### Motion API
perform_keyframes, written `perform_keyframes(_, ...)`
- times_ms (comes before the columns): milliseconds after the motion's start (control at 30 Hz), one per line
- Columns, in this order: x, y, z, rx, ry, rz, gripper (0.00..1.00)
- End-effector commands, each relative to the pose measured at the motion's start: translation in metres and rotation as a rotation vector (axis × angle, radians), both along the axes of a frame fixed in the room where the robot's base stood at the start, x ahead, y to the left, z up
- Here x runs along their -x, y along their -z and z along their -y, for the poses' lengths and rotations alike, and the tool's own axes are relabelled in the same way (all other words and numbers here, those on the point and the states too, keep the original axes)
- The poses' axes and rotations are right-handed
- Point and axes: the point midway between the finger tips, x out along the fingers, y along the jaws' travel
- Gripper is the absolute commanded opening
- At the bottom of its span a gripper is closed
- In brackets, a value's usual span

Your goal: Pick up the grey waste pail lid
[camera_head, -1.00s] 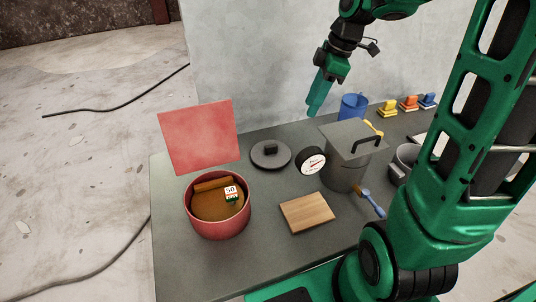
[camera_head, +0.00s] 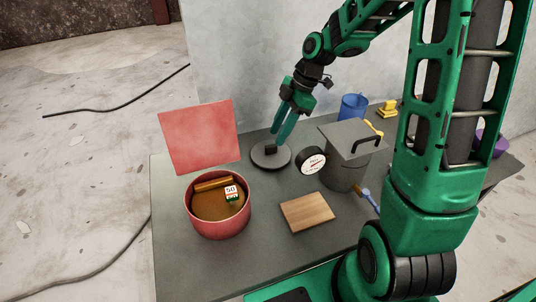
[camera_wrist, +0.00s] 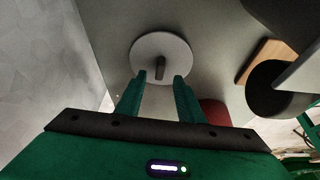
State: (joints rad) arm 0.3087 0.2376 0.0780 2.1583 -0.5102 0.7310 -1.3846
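A round grey lid (camera_head: 262,160) with a dark upright knob lies flat on the table behind the red tub. It also shows in the wrist view (camera_wrist: 150,45), with its knob between and beyond my fingertips. My gripper (camera_head: 281,136) points down over this lid, close to the knob; its fingers (camera_wrist: 158,78) are apart and empty. Whether they touch anything is unclear. A grey pail (camera_head: 342,174) stands to the right, with a flat square grey lid (camera_head: 339,141) on top that has a black handle. Neither lid is labelled, so I cannot tell which the task names.
The red tub (camera_head: 218,229) has a raised red square lid (camera_head: 199,137) and brown contents. A black-and-white round gauge (camera_head: 313,163) stands between the round lid and the pail. A wooden board (camera_head: 307,212) lies in front. A blue cup (camera_head: 353,106) stands behind the pail.

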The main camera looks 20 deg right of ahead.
Motion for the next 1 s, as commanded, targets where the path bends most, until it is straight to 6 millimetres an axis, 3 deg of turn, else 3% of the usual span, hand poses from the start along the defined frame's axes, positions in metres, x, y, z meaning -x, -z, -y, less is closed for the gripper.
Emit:
perform_keyframes(300, -0.001, 0.038, -0.016, 0.0, 0.001, -0.004, 0.34)
perform_keyframes(600, -0.002, 0.043, -0.018, 0.0, 0.001, 0.0, 0.34)
perform_keyframes(633, -0.002, 0.043, -0.018, 0.0, 0.001, 0.0, 0.32)
perform_keyframes(767, -0.002, 0.042, -0.018, 0.0, 0.001, 0.0, 0.01)
perform_keyframes(1000, -0.002, 0.042, -0.018, 0.0, 0.001, 0.0, 0.0)
